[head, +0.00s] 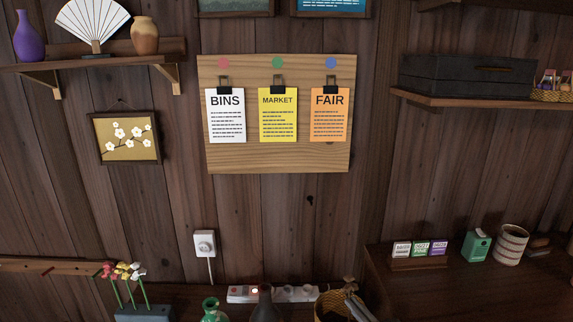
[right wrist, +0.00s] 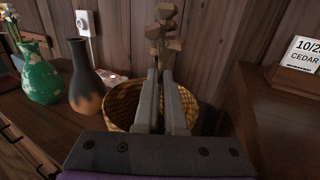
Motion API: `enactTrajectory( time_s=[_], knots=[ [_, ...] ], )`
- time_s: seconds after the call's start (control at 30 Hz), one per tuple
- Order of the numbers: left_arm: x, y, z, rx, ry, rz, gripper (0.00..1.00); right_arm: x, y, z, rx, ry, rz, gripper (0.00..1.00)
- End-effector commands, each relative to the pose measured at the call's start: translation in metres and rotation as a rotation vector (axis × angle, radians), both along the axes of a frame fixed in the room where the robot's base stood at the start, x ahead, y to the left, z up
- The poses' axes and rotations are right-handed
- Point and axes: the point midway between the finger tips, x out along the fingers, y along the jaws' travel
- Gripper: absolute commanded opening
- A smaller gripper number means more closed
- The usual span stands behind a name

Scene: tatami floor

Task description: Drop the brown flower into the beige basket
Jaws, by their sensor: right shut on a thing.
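The brown flower (right wrist: 163,35) is held between the fingertips of my right gripper (right wrist: 160,74), its blocky brown petals showing past the tips. The beige woven basket (right wrist: 122,104) is behind and below the fingers in the right wrist view, which hide its middle. In the head view the basket (head: 325,304) is at the bottom edge, with my right gripper (head: 353,296) and the flower (head: 349,281) overlapping its right side. The flower's stem is mostly hidden, and I cannot tell whether any of it is inside the rim. My left gripper is not in view.
A dark vase (right wrist: 84,82) stands left of the basket, with a green vase (right wrist: 42,75) farther left. A power strip (head: 275,293) lies behind. At right is a higher wooden surface (head: 410,290) with small cards (head: 425,249) and a green box (head: 478,246).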

Motion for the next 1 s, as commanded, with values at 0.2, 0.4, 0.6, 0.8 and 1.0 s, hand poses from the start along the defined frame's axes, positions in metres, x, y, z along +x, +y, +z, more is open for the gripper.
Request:
enactTrajectory(
  time_s=[0.2,0.4,0.6,0.8,1.0],
  knots=[
    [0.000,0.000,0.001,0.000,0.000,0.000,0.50,0.000,0.000,0.001,0.000,0.000,0.000,0.15],
    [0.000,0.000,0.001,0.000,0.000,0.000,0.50,0.000,0.000,0.001,0.000,0.000,0.000,0.42],
    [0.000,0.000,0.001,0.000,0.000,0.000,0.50,0.000,0.000,0.001,0.000,0.000,0.000,0.42],
    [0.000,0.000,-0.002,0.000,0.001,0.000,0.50,-0.013,-0.007,0.000,0.000,0.000,-0.002,0.42],
    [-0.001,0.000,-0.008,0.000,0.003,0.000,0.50,-0.048,-0.025,0.000,-0.001,0.000,-0.004,0.42]
  ],
)
